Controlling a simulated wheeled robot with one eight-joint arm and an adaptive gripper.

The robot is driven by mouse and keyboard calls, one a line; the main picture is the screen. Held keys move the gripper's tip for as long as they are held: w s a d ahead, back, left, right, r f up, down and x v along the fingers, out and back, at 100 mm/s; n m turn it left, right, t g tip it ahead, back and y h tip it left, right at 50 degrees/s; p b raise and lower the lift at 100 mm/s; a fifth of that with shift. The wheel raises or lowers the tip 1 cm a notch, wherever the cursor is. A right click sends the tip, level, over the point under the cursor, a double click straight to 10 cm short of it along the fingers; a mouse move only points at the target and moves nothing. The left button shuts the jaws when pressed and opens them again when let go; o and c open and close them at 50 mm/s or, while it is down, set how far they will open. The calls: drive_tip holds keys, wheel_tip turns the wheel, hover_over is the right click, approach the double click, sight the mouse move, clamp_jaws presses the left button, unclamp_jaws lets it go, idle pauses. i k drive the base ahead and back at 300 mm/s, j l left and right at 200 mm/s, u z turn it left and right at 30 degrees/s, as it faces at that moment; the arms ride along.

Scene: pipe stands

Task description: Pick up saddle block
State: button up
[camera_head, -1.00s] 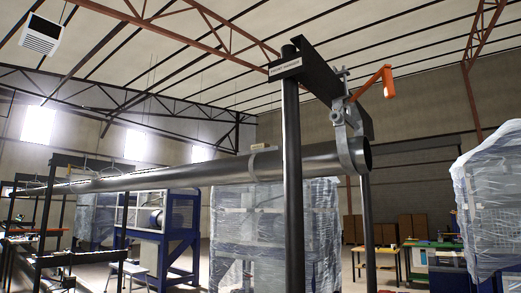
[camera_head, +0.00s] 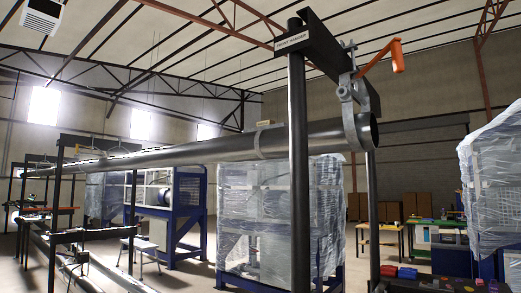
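My gripper is not in view. I cannot identify the saddle block for certain. Several small red, blue and other coloured pieces (camera_head: 408,272) lie at the bottom right edge, too small and cut off to tell apart. A small tan piece (camera_head: 264,123) shows just above the pipe near a grey band (camera_head: 270,141); I cannot tell whether it touches the pipe. The long dark pipe (camera_head: 200,153) runs from the far left to the front hanger. A grey clamp (camera_head: 350,105) with an orange handle (camera_head: 397,55) is around its near end.
The front hanger's dark post (camera_head: 298,170) stands tall in the middle, under a labelled crossbeam (camera_head: 330,55). Plastic-wrapped racks stand behind (camera_head: 265,215) and at the right (camera_head: 490,190). A work table (camera_head: 440,245) is at the back right. Open floor shows at the lower left.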

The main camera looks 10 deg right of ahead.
sight(268, 122)
drive_tip(key=i+j+u, duration=0.2)
drive_tip(key=i+u, duration=0.6)
drive_tip(key=u, duration=0.15)
drive_tip(key=i+j+u, duration=0.2)
drive_tip(key=i+u, duration=0.15)
drive_tip(key=i, duration=0.3)
drive_tip(key=i+u, duration=0.3)
drive_tip(key=i, duration=0.4)
drive_tip(key=i+z, duration=0.6)
drive_tip(key=z, duration=0.25)
drive_tip(key=i+j+z, duration=0.2)
drive_tip(key=z, duration=0.2)
drive_tip(key=i+j+z, duration=0.25)
drive_tip(key=z, duration=0.2)
